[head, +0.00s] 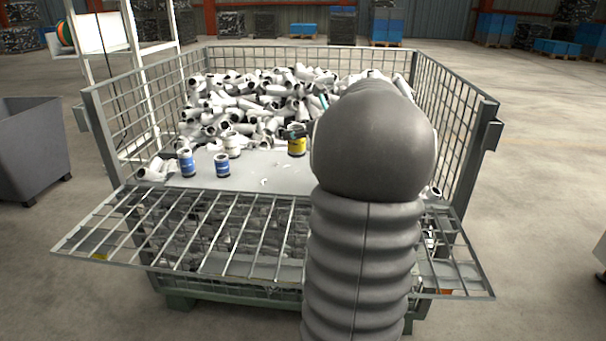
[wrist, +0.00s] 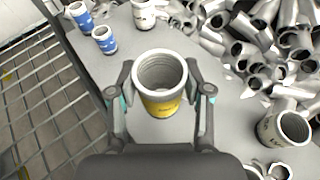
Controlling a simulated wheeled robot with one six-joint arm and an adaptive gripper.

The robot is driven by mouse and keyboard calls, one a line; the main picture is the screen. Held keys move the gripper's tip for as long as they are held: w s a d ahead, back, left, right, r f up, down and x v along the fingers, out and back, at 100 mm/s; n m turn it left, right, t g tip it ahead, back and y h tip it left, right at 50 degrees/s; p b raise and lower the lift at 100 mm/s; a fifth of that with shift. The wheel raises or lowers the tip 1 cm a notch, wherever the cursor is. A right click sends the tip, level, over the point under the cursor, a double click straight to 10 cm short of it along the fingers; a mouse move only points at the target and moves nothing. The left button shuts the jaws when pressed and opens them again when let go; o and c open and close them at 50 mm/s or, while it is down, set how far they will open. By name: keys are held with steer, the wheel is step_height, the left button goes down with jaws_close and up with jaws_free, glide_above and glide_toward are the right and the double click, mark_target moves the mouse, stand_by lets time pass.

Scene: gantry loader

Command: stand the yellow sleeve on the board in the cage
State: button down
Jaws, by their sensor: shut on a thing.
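The yellow sleeve (wrist: 161,84) is a short open tube with a white rim and a yellow band. It is upright between the two fingers of my gripper (wrist: 160,92), which is shut on it. In the head view the yellow sleeve (head: 297,146) shows just left of my arm, over or on the grey board (head: 265,181) in the cage (head: 96,134). My arm hides part of the board and most of the gripper there. I cannot tell whether the sleeve's base touches the board.
Two blue-banded sleeves (head: 186,163) and a white one (head: 232,146) stand on the board to the left. White pipe fittings (head: 260,100) are heaped behind. Another white sleeve (wrist: 284,128) is right of my gripper. The cage's front flap (head: 180,232) is folded outward.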

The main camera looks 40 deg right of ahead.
steer(key=s+d+r+b, duration=0.2)
steer(key=s+d, duration=0.1)
steer(key=s, duration=0.3)
steer(key=b, duration=0.2)
glide_above(283, 180)
step_height(283, 180, down, 6)
steer(key=f, duration=0.1)
steer(key=shift+w+d+f+b, duration=0.1)
steer(key=shift+f+b, duration=0.3)
steer(key=shift+f, duration=1.3)
steer(key=shift+f, duration=0.2)
steer(key=c, duration=0.5)
jaws_free()
